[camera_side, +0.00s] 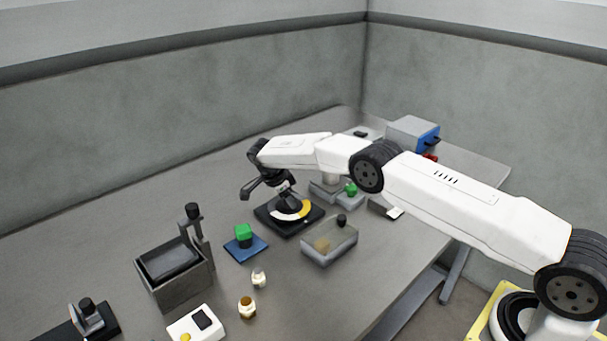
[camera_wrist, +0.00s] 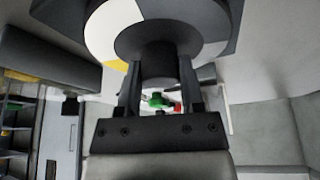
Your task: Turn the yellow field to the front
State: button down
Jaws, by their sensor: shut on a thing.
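A round dial (camera_side: 284,216) with white, yellow and dark grey fields lies on a square black base (camera_side: 270,226) in the side view. Its yellow field (camera_side: 306,208) faces right in that view, beside the white part. My gripper (camera_side: 288,193) is over the middle of the dial, pointing down. In the wrist view the dial (camera_wrist: 112,22) fills the top, and a sliver of the yellow field (camera_wrist: 117,65) shows at its left edge. A dark knob (camera_wrist: 160,62) stands out from its middle, and my gripper's fingers are shut on it. My wrist hides part of the dial in the side view.
A blue pad (camera_side: 246,250) with a green-topped piece (camera_side: 243,232) lies at front left, near a grey box (camera_side: 175,283). A blue-fronted box (camera_side: 414,133) stands behind.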

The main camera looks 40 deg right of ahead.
jog(key=shift+s+m+g, duration=0.1)
jog(key=shift+m+g, duration=0.3)
jog(key=shift+m, duration=0.7)
dwell(0.7)
jog(key=shift+c, duration=1.1)
grip_release()
jog(key=shift+r, duration=0.2)
jog(key=shift+r+y, duration=0.3)
jog(key=shift+r, duration=0.3)
jog(key=shift+s+r, duration=0.1)
jog(key=shift+r, duration=0.85)
jog(key=s+r, duration=0.9)
jog(key=s, duration=0.4)
jog(key=shift+s+a+r, duration=0.2)
jog(key=shift+s+a, duration=0.15)
jog(key=shift+a, duration=0.1)
